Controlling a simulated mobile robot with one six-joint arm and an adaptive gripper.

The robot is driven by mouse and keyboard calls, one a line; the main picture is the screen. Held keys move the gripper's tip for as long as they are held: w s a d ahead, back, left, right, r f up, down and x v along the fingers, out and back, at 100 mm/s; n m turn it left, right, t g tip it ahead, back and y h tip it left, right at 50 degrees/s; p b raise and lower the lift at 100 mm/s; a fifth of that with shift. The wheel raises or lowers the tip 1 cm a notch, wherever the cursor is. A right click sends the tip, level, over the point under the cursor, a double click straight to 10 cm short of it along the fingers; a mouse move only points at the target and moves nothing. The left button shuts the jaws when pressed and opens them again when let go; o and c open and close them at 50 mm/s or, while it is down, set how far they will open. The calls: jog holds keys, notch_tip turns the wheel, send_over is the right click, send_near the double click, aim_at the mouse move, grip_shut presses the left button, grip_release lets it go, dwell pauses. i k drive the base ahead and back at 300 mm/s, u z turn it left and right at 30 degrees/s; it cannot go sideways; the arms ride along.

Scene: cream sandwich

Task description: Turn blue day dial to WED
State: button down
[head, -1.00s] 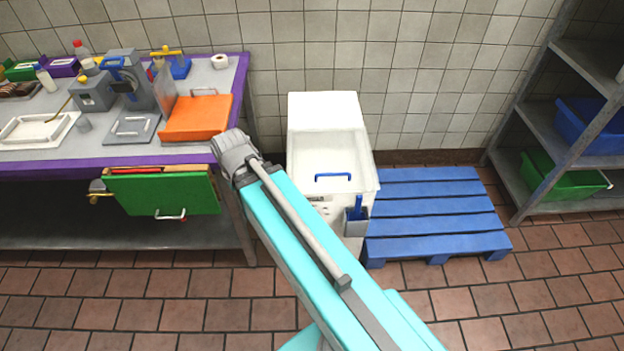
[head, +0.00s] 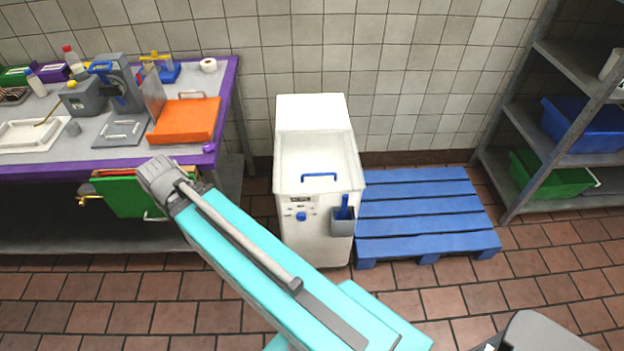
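A small round blue dial (head: 301,216) is on the front panel of a white chest-like machine (head: 319,243), below its blue handle (head: 320,177). Small dark marks sit above and beside the dial, but no day names are legible, so I cannot tell whether it is the day dial or where it points. My gripper is not visible; only teal and grey links of my arm show, passing in front of the machine's lower left.
A purple-edged table (head: 225,105) at left holds an orange board (head: 187,119), trays and grey devices with blue parts. A blue pallet (head: 425,215) lies right of the machine. A grey shelf (head: 572,75) with blue and green bins stands far right. Tiled floor in front is partly clear.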

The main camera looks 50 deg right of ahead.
aim_at(302, 216)
jog(key=z, duration=0.05)
jog(key=k, duration=1.5)
jog(key=z, duration=1)
jog(key=i, duration=1)
